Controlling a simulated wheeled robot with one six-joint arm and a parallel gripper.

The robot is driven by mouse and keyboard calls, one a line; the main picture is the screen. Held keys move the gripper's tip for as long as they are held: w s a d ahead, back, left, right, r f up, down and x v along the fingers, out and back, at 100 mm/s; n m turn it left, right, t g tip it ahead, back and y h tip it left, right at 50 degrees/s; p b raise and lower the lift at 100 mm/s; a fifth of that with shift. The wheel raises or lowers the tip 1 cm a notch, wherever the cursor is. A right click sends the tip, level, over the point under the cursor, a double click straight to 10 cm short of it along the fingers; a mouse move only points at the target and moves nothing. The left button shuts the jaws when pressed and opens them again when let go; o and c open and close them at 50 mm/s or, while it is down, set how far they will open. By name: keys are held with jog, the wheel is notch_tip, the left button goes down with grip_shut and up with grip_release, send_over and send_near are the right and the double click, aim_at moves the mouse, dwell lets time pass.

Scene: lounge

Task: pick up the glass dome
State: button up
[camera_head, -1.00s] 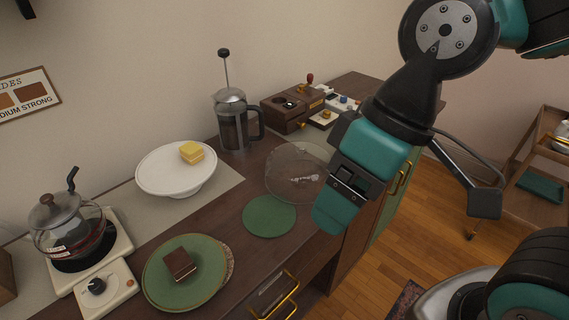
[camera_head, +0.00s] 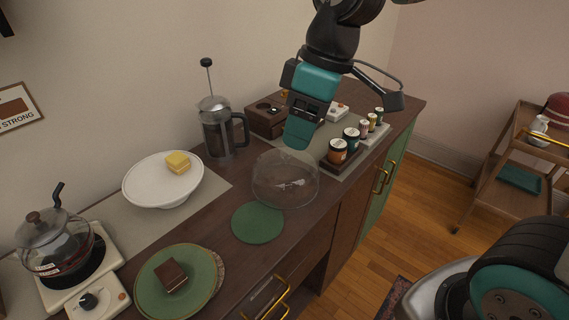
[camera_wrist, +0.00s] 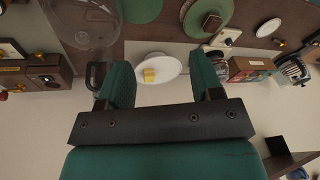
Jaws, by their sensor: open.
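The clear glass dome (camera_head: 285,182) stands on the wooden counter, just right of a round green mat (camera_head: 257,223). The dome also shows at the upper left of the wrist view (camera_wrist: 84,22), outside the space between my fingers. My gripper (camera_head: 299,134) is above the dome's far side in the head view, its fingertips apart from the knob. In the wrist view my gripper (camera_wrist: 160,68) has its two green fingers spread with nothing held between them.
A French press (camera_head: 217,130) stands left of the dome. A white cake stand (camera_head: 150,188) bears a yellow cake piece. A tray with several jars (camera_head: 338,151) is close to the dome's right. A green plate (camera_head: 160,297) with brown cake is at the front.

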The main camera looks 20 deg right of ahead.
jog(key=w+d+n+h+p, duration=0.1)
jog(key=w+d+n, duration=0.15)
jog(key=w, duration=0.55)
jog(key=w+d+n+p, duration=0.15)
jog(key=w+d, duration=0.25)
jog(key=w, duration=0.4)
jog(key=p, duration=0.2)
send_over(286, 151)
jog(key=d, duration=0.1)
jog(key=f, duration=1.1)
jog(key=shift+s+d+f, duration=0.15)
jog(key=shift+s+f, duration=0.2)
jog(key=shift+f, duration=0.05)
jog(key=shift+w+a+f+p, duration=0.1)
jog(key=shift+a+f+p, duration=0.2)
jog(key=shift+f, duration=0.7)
jog(key=shift+w+a+f+p, duration=0.15)
jog(key=shift+f+p, duration=0.25)
jog(key=shift+f, duration=0.6)
jog(key=shift+s+a+f+p, duration=0.1)
jog(key=shift+a+f+p, duration=0.2)
jog(key=shift+f, duration=0.7)
jog(key=shift+w+d, duration=0.1)
grip_shut()
